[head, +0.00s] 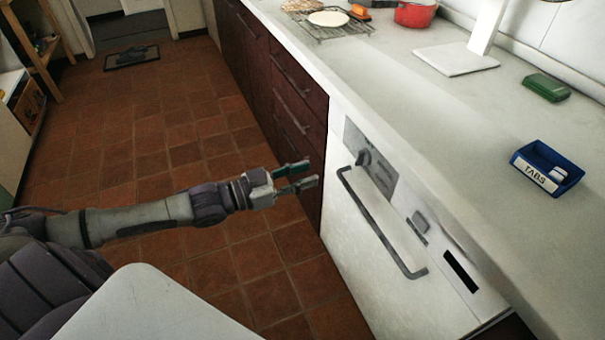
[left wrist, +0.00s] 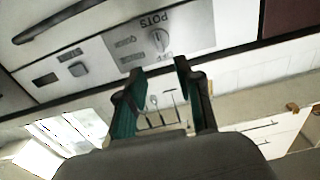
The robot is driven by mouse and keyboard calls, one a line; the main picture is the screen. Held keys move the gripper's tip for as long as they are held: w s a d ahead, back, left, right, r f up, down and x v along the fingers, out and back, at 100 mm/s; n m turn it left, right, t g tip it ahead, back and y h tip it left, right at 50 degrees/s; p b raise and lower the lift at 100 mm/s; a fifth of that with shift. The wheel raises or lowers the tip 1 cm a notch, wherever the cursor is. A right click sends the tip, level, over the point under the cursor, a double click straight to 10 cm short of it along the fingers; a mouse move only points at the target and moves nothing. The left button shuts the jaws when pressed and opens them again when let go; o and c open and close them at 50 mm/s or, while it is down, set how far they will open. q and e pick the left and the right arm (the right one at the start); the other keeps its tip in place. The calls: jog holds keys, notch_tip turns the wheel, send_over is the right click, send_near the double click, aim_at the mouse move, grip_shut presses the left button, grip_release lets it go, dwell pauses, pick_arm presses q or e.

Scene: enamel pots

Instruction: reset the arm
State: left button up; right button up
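My left arm reaches in from the left in the head view, and its gripper (head: 304,174) points right, over the tiled floor and near the white appliance's front. In the left wrist view the two dark, green-lined fingers (left wrist: 161,70) stand apart with nothing between them, so the gripper is open and empty. My right gripper is in neither view.
The white dishwasher-like appliance (head: 347,235) has a bar handle (head: 380,236); its panel reads "POTS" in the wrist view (left wrist: 157,38). The counter (head: 440,130) holds a blue TABS box (head: 535,175), green block (head: 546,87), red pot (head: 414,14) and wire rack (head: 350,29). Floor left is open.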

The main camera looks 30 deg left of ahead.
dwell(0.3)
pick_arm(q)
jog(key=s+f+n+g+y, duration=0.2)
jog(key=f+y, duration=0.2)
jog(key=f, duration=0.7)
jog(key=s+f+n+g+y, duration=0.1)
jog(key=s+f+n+y, duration=0.15)
jog(key=f, duration=0.85)
jog(key=s+d+f+g+y, duration=0.2)
jog(key=s+f+g+y, duration=0.25)
jog(key=s+f, duration=0.55)
jog(key=s+f+g+p, duration=0.2)
jog(key=s+f+p, duration=0.2)
jog(key=s+p, duration=0.4)
jog(key=s+f+g+p, duration=0.3)
jog(key=s+p, duration=0.5)
jog(key=s, duration=1)
jog(key=shift+s+a+f+n+g+p, duration=0.35)
jog(key=shift+s+a+f+n, duration=0.1)
jog(key=shift+f, duration=0.3)
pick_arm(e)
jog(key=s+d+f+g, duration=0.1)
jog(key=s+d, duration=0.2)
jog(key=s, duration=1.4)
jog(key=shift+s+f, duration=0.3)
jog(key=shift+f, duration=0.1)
pick_arm(q)
jog(key=shift+w, duration=0.1)
